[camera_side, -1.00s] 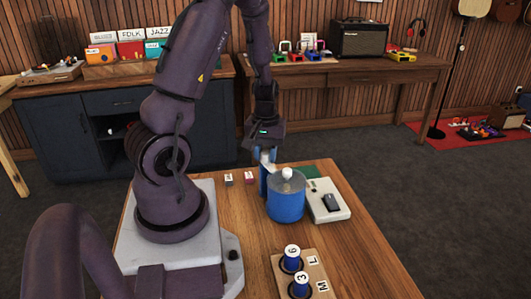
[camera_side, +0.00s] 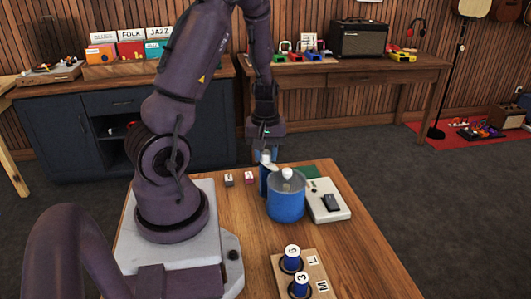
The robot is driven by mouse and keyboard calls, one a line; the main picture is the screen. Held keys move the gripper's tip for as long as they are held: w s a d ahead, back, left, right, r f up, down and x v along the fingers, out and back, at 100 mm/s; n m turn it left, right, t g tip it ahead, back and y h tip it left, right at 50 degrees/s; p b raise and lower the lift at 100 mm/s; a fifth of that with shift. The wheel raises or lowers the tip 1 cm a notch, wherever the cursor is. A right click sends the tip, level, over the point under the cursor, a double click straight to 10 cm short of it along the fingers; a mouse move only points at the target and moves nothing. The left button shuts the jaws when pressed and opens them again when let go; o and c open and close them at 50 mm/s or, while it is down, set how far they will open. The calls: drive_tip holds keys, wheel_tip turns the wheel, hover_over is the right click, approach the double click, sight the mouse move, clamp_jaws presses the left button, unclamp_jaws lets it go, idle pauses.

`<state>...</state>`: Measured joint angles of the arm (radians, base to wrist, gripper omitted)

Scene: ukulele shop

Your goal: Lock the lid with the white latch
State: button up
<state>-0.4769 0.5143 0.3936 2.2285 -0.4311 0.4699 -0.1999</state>
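A blue round canister (camera_side: 286,205) stands upright on the wooden table. A grey lid (camera_side: 287,180) with a white knob (camera_side: 287,173) sits on its top. A narrower blue piece (camera_side: 264,182) with a white top (camera_side: 266,158) stands just behind and left of the canister. I cannot tell whether that white part is the latch. My gripper (camera_side: 264,152) points down just behind and above the white top. Its fingertips are small and partly hidden there, so I cannot tell if they are open or touching anything.
A white box with a dark switch (camera_side: 331,202) sits right of the canister. A wooden board (camera_side: 315,265) with blue numbered pegs is at the front. Two small tagged blocks (camera_side: 239,179) lie to the left. The table's right front is clear.

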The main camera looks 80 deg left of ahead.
sight(265, 152)
drive_tip(key=o, duration=0.4)
drive_tip(key=shift+c, duration=0.2)
drive_tip(key=shift+r, duration=0.15)
wheel_tip(265, 152, up, 13)
idle(0.4)
drive_tip(key=d+r+m+t, duration=0.2)
drive_tip(key=d+r+m, duration=0.1)
drive_tip(key=d+m, duration=0.2)
drive_tip(key=s+d+r+m+t, duration=0.1)
drive_tip(key=d+r+m, duration=0.3)
drive_tip(key=d, duration=0.6)
drive_tip(key=d+r+m+t, duration=0.2)
drive_tip(key=d+r+m, duration=0.1)
drive_tip(key=d+m, duration=0.4)
drive_tip(key=shift+s+d+r+t, duration=0.3)
drive_tip(key=shift+d+r, duration=0.05)
drive_tip(key=shift+d, duration=0.2)
